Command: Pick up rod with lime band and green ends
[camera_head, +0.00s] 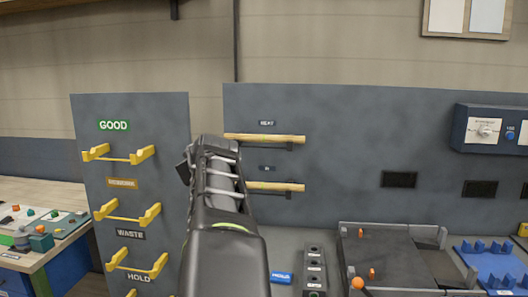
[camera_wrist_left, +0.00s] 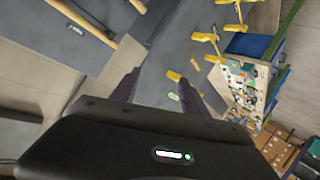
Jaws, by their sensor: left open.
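Two pale wooden rods rest one above the other on holders on the grey back panel: an upper rod (camera_head: 265,138) under a small label and a lower rod (camera_head: 277,187). The left ends of both are near or behind my left arm. I make out no lime band or green ends on either. My left gripper (camera_head: 200,160) is in front of the panel, left of the rods. In the left wrist view its two fingers (camera_wrist_left: 157,76) are spread with nothing between them. A rod (camera_wrist_left: 85,20) shows there at upper left. My right gripper is not in view.
A grey rack board (camera_head: 85,180) with yellow pegs labelled GOOD, WASTE and HOLD stands at left. A grey tray (camera_head: 400,250) and a blue fixture (camera_head: 495,262) are at lower right. A dark blue control box (camera_head: 490,128) hangs at right. The panel's middle is clear.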

